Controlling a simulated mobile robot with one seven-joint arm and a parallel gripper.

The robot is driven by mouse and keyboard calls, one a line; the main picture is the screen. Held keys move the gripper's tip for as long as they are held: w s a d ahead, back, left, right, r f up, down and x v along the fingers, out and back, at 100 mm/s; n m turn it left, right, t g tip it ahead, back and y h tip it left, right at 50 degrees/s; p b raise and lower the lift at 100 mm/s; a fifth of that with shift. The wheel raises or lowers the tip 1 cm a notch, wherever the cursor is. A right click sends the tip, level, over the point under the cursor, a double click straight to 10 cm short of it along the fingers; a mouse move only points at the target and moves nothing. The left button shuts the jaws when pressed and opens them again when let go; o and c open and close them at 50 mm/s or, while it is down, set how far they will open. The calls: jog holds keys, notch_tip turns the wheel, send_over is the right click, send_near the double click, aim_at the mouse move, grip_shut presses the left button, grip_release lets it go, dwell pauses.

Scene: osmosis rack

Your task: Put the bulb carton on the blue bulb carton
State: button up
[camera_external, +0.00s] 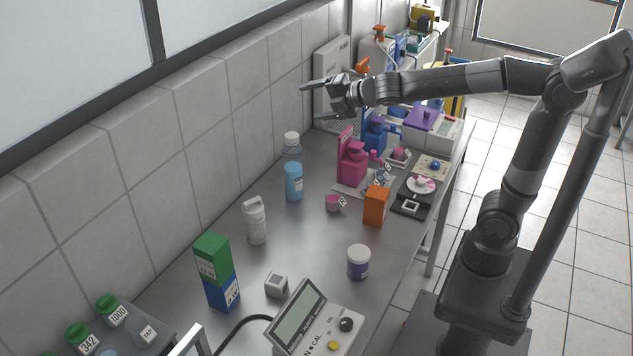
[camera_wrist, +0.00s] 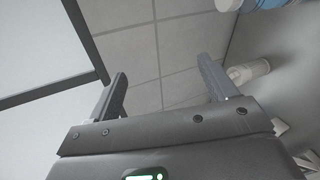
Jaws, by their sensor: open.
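A green carton (camera_external: 212,257) stands on top of the blue bulb carton (camera_external: 223,292) on the metal bench at the lower left. The two look stacked face to face, with the green one upright and roughly in line. An orange carton (camera_external: 376,205) stands apart on the right side of the bench. My gripper (camera_external: 312,102) is open and empty, high above the back part of the bench, well away from the stack. In the wrist view both fingers (camera_wrist: 162,72) are spread with nothing between them. The cartons do not show in the wrist view.
A white canister (camera_external: 255,221) and a small grey box (camera_external: 276,285) stand near the stack. A blue bottle (camera_external: 293,182), a purple-labelled jar (camera_external: 358,262) and a meter (camera_external: 318,322) are also on the bench. The tiled wall (camera_external: 150,160) borders the left side.

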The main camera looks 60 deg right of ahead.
jog(key=s+d+f+m+g+h, duration=0.2)
jog(key=s+d+f+m+h, duration=0.1)
jog(key=s+d+m, duration=0.5)
jog(key=s+f+m+g, duration=0.2)
jog(key=s+f+m, duration=0.1)
jog(key=s, duration=0.4)
jog(key=s+d+f+m+g+y, duration=0.1)
jog(key=s+f+m+g, duration=0.1)
jog(key=s+f+m, duration=0.2)
jog(key=s+d+f+m+g, duration=0.1)
jog(key=s+f+m, duration=0.3)
jog(key=s, duration=0.6)
jog(key=shift+m+g+y, duration=0.3)
jog(key=shift+m+g, duration=0.3)
jog(key=shift+m, duration=0.4)
